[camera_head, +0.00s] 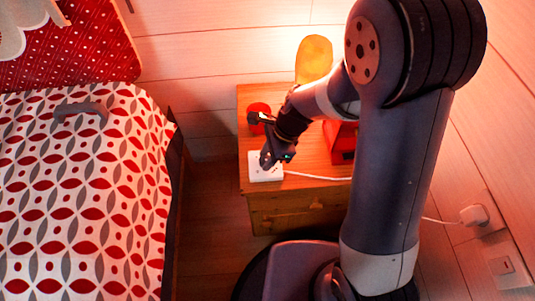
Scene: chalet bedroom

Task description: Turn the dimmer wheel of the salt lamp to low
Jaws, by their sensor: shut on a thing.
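The salt lamp (314,60) glows orange at the back of the wooden nightstand, partly hidden by my arm. Its white dimmer box (258,175) lies flat near the nightstand's front left edge, with a white cord (318,177) running right from it. My gripper (268,163) points down over the top of the box, its fingertips at the box's face. It is shut on the dimmer wheel, which the fingers hide. The wheel's setting cannot be seen.
The nightstand (247,140) also holds a round red object (259,109) and a red box (342,150), both close to my arm. A bed (90,220) stands left, across a narrow floor gap. A plug (474,215) and a switch plate (507,267) are on the right wall.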

